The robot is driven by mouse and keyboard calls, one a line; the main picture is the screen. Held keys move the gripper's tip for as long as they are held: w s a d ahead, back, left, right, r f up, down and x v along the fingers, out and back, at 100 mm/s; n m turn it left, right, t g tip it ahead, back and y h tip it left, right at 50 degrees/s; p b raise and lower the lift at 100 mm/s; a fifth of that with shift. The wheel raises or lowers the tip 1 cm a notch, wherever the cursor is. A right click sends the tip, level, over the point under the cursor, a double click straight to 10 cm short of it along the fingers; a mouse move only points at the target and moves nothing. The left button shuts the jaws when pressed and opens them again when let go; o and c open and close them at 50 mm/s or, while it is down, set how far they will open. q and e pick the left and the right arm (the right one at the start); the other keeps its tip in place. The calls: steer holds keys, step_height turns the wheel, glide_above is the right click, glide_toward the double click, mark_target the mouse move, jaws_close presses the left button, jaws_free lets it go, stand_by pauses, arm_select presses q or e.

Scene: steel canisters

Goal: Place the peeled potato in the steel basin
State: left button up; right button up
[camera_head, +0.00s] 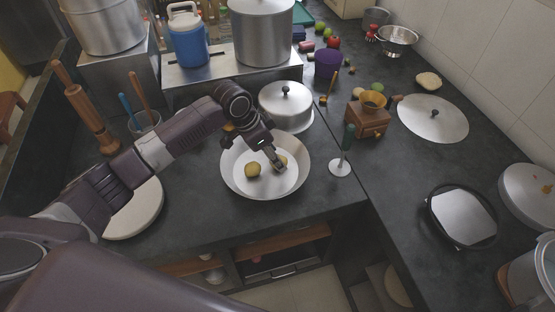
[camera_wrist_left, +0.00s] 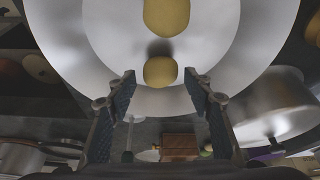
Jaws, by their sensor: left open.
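The steel basin (camera_head: 233,178) is a wide, shallow bowl on the dark counter near its front edge. Two yellow-brown potatoes are in it. One potato (camera_head: 252,170) lies left of my left gripper (camera_head: 277,160); the other potato (camera_head: 283,161) is partly hidden by the fingers. In the left wrist view the basin (camera_wrist_left: 262,25) fills the top. One potato (camera_wrist_left: 160,71) shows between and just beyond the spread fingertips of my left gripper (camera_wrist_left: 160,85), and another potato (camera_wrist_left: 167,15) lies farther up. The gripper is open; whether it touches the potato is unclear. My right gripper is not in view.
A lidded steel pot (camera_head: 286,106) stands close behind the basin. A green-handled tool (camera_head: 346,150) stands to its right, near a wooden grinder (camera_head: 368,120). A pale round board (camera_head: 137,210) lies left, under my arm. The counter between grinder and black pan (camera_head: 462,216) is mostly clear.

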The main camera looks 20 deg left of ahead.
arm_select(q)
steer(key=v, duration=0.9)
steer(key=shift+r+b, duration=0.2)
steer(key=shift+b, duration=0.1)
steer(key=shift+s+a+f, duration=0.1)
